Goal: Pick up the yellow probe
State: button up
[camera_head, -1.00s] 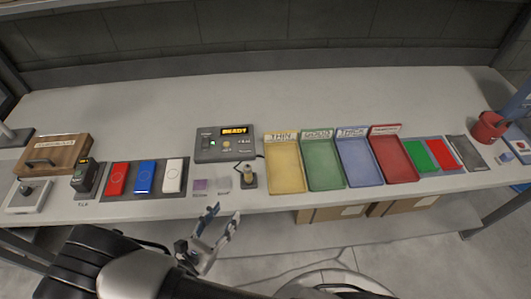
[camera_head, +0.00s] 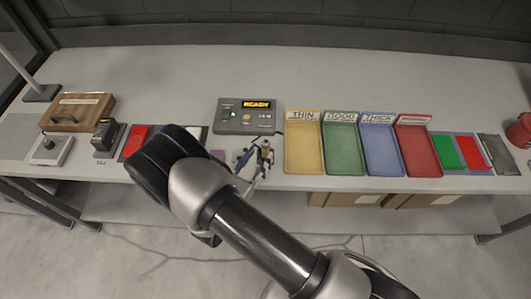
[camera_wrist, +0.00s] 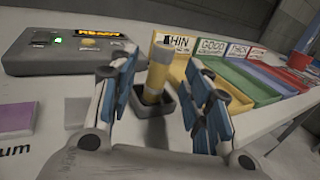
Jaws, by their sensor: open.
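The yellow probe (camera_wrist: 158,72) stands upright in a small dark holder (camera_wrist: 151,103) in the wrist view, with a grey cap-like top. My gripper (camera_wrist: 165,95) is open, with one blue-padded finger to the left of the probe and one to the right. The probe is ahead of and between the fingers, and I cannot tell whether either touches it. In the head view my gripper (camera_head: 252,160) is at the bench's front edge, in front of the gauge box, and it partly hides the probe (camera_head: 266,151).
A grey gauge box (camera_head: 246,117) reading READY stands just behind. A yellow tray (camera_head: 303,150) marked THIN is close on the right, with green (camera_head: 341,150), blue and red trays beyond. A purple square (camera_wrist: 17,117) lies to the left. The bench behind is clear.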

aim_at(264, 151)
jog(key=x, duration=0.2)
jog(key=b+x, duration=0.1)
jog(key=x, duration=0.1)
jog(key=shift+d+f, duration=0.1)
jog(key=shift+f, duration=0.25)
jog(key=shift+w+d+r, duration=0.1)
jog(key=shift+w+d, duration=0.1)
jog(key=shift+w, duration=0.25)
jog(key=shift+c, duration=0.5)
grip_shut()
